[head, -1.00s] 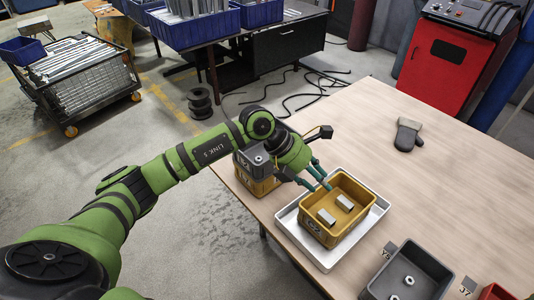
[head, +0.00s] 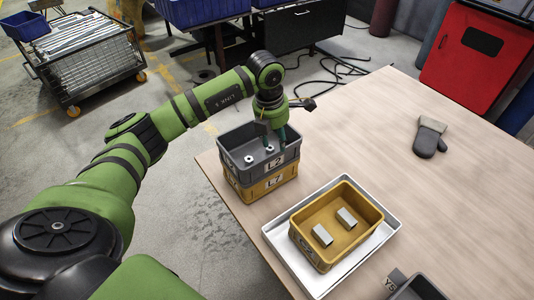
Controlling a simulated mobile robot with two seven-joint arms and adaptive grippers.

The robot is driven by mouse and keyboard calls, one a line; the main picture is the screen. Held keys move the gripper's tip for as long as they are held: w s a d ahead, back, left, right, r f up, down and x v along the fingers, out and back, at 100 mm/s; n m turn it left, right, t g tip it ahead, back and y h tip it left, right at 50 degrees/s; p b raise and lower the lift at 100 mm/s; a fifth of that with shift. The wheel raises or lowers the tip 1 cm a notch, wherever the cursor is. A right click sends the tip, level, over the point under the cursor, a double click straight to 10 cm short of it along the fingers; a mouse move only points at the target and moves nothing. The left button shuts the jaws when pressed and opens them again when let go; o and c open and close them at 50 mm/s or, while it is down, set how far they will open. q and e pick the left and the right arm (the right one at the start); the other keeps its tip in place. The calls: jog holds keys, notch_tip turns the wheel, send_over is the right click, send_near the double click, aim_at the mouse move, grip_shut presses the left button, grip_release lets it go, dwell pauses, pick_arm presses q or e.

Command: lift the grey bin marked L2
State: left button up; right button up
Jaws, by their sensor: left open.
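The grey bin marked L2 (head: 243,172) sits stacked on a yellow bin marked L7 (head: 262,188) near the table's left edge. A few small metal parts lie inside the grey bin. My left gripper (head: 276,142) is open and points down at the grey bin's far right side. Its fingers overlap the bin's rim and inside in this view; whether they touch the wall I cannot tell. My right gripper is not in view.
A white tray (head: 277,235) to the right holds a yellow bin (head: 311,250) with two metal pieces. A grey glove (head: 430,138) lies at the back right. A grey bin (head: 421,288) marked Y5 is cut off at the bottom. The table's middle is clear.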

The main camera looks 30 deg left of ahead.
aim_at(275, 163)
pick_arm(q)
jog(key=f+b, duration=0.1)
jog(key=s+f+b, duration=0.1)
jog(key=f, duration=0.1)
jog(key=shift+f+b, duration=0.15)
jog(key=shift+b, duration=0.25)
jog(key=shift+f, duration=0.2)
jog(key=shift+w+f+p, duration=0.15)
jog(key=shift+f+p, duration=0.1)
jog(key=shift+f, duration=0.25)
jog(key=shift+w+f+p, duration=0.15)
jog(key=shift+f+p, duration=0.05)
jog(key=shift+f, duration=0.3)
notch_tip(275, 163, down, 4)
jog(key=shift+w+f+p, duration=0.15)
jog(key=shift+f+p, duration=0.1)
jog(key=shift+p, duration=0.45)
jog(key=shift+w+f, duration=0.1)
jog(key=shift+f, duration=0.2)
jog(key=shift+r, duration=0.1)
grip_shut()
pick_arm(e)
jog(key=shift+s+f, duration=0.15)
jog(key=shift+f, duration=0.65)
